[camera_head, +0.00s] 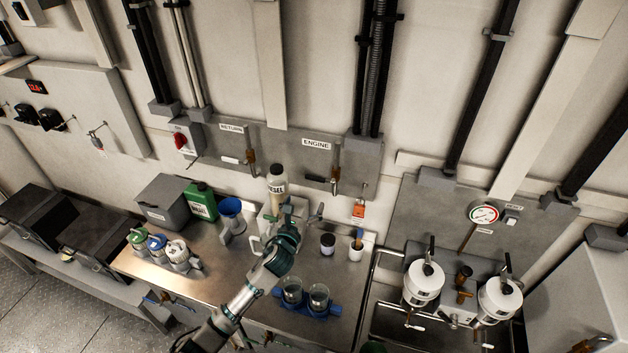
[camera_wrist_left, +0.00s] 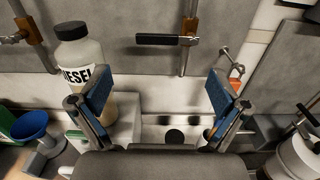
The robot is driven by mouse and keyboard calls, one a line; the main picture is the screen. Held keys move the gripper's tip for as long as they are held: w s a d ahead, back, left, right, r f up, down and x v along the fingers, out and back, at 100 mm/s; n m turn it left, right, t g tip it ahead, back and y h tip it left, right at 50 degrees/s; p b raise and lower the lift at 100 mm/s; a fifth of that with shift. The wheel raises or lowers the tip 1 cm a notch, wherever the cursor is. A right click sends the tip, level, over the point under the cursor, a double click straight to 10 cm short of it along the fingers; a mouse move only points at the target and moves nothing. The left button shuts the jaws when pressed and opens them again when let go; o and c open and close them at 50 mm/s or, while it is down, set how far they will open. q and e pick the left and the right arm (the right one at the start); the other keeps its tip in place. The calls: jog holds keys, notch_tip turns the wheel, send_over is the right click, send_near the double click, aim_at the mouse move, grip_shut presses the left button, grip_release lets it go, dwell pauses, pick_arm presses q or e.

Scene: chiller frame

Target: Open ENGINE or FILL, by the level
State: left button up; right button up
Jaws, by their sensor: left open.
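The ENGINE label (camera_head: 317,143) is on the grey wall panel. Below it is a valve with a black lever (camera_head: 315,178) on a copper-coloured pipe (camera_head: 335,158); the lever lies across the pipe. In the left wrist view the lever (camera_wrist_left: 167,39) is ahead, beyond the fingers. My left gripper (camera_head: 302,212) (camera_wrist_left: 158,88) is open and empty, below the ENGINE valve and apart from it. A DIESEL bottle (camera_head: 277,181) (camera_wrist_left: 78,55) stands upright just left of it; its liquid level is unclear. I can read no FILL label. My right gripper is not in view.
The RETURN valve (camera_head: 250,157) is left of ENGINE. An orange tag (camera_head: 358,210) hangs on the right. On the bench are a blue funnel (camera_head: 231,212), a green can (camera_head: 201,201), cups (camera_head: 328,243) and jars in a blue holder (camera_head: 307,300). White filter housings (camera_head: 424,283) stand right.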

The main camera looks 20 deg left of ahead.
aim_at(314, 178)
pick_arm(q)
jog(key=w, duration=1)
jog(key=shift+w+a+p, duration=0.2)
jog(key=shift+p, duration=0.1)
jog(key=shift+d, duration=0.2)
jog(key=shift+d, duration=0.1)
jog(key=c, duration=0.8)
jog(key=shift+s+r, duration=0.1)
jog(key=shift+s, duration=0.05)
jog(key=c, duration=0.8)
jog(key=shift+a, duration=0.25)
jog(key=shift+c, duration=0.4)
